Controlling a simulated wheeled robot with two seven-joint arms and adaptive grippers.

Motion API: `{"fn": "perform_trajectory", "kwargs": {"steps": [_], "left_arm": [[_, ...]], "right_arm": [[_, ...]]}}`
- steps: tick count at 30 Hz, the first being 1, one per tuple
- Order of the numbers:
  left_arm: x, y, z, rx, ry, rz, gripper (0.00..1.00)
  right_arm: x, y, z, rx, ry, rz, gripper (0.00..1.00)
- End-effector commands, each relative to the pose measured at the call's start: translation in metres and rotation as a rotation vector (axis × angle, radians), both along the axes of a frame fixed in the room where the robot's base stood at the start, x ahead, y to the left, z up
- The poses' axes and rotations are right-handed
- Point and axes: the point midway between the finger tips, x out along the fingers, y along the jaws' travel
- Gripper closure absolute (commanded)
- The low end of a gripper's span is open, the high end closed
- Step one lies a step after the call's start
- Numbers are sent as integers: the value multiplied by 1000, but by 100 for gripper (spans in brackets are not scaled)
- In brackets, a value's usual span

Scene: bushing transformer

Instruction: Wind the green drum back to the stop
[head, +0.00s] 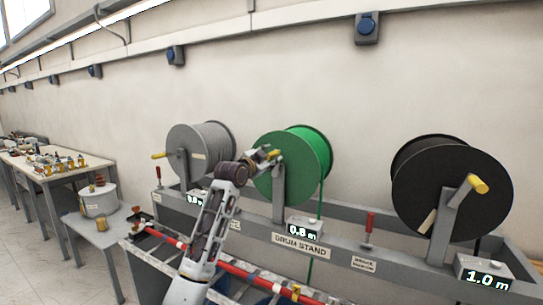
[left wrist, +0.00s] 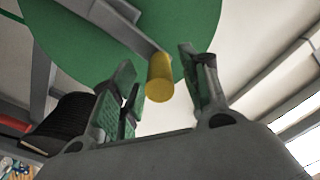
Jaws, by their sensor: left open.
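The green drum (head: 312,158) hangs on the drum stand (head: 340,252) between a grey drum and a black drum; the left wrist view shows its green flange (left wrist: 190,25) close up. A display below it reads 0.8 m (head: 304,230). Its yellow crank handle (left wrist: 159,78) stands between the fingers of my left gripper (left wrist: 160,95) in the left wrist view. The fingers are open, with a gap on either side of the handle. In the head view my left gripper (head: 265,156) is at the drum's left edge. My right gripper is not in view.
A grey drum (head: 213,145) and a black drum (head: 470,185) with its own yellow handle (head: 478,184) flank the green one. A small table (head: 112,228) and a workbench (head: 60,168) are at left.

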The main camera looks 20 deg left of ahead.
Motion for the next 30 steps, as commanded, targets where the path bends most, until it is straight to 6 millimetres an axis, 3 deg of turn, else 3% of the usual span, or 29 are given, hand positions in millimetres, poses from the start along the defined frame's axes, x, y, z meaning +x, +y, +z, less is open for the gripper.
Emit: {"fn": "perform_trajectory", "kwargs": {"steps": [9, 20, 30], "left_arm": [[17, -2, 0, 0, 1, -1, 55], [19, -2, 0, 0, -1, -1, 55], [19, -2, 0, 0, 0, 0, 96]], "right_arm": [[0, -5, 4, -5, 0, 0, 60], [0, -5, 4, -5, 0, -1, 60], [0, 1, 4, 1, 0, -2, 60]]}}
